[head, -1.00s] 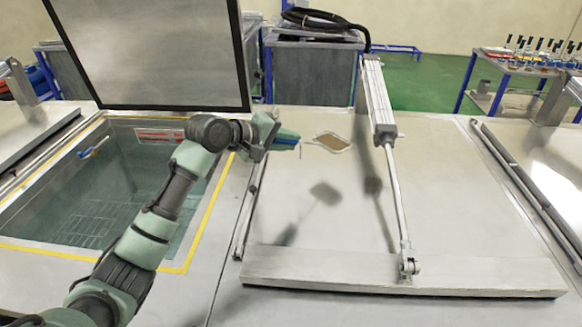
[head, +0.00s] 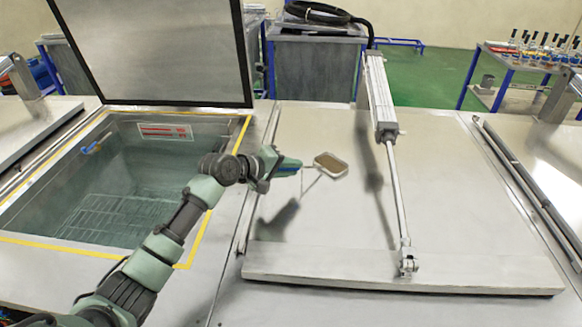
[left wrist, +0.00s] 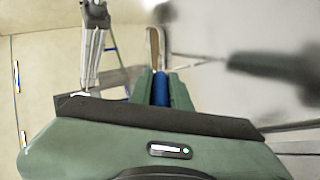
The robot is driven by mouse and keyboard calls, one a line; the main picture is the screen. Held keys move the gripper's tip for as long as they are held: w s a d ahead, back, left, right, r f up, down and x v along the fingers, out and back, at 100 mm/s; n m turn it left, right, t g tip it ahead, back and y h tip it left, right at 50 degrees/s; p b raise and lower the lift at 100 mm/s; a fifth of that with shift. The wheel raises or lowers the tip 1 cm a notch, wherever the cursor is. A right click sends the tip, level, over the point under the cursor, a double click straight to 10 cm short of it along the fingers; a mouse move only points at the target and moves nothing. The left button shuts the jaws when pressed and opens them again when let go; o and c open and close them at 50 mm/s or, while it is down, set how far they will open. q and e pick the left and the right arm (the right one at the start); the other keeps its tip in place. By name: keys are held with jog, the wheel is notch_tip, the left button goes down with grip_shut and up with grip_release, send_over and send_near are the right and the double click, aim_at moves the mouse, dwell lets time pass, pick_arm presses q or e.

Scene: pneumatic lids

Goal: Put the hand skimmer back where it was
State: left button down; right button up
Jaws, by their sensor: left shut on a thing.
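My left gripper (head: 288,167) is shut on the blue handle of the hand skimmer (head: 331,164). The skimmer's rounded, framed head points right and hangs above the closed grey lid (head: 300,225), casting a shadow on it. In the left wrist view the blue handle (left wrist: 161,90) sits between the green fingers of the left gripper (left wrist: 160,88), and the head's frame is seen nearly edge-on beyond them. My right gripper is not in view.
An open tank (head: 125,180) with a yellow border lies left, its dark-framed lid (head: 150,50) raised. A blue item (head: 95,146) is on its left wall. A pneumatic cylinder (head: 379,95) with a long rod stands over the closed lid. A table (head: 520,62) with tools stands at the back right.

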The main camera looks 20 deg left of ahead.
pick_arm(q)
jog(key=c, duration=1.3)
grip_release()
jog(key=shift+f, duration=0.1)
jog(key=shift+r, duration=0.2)
jog(key=shift+s+a+r, duration=0.1)
jog(key=shift+s+a, duration=0.15)
jog(key=shift+s, duration=0.1)
jog(key=shift+b+v, duration=1.2)
jog(key=shift+v, duration=4.4)
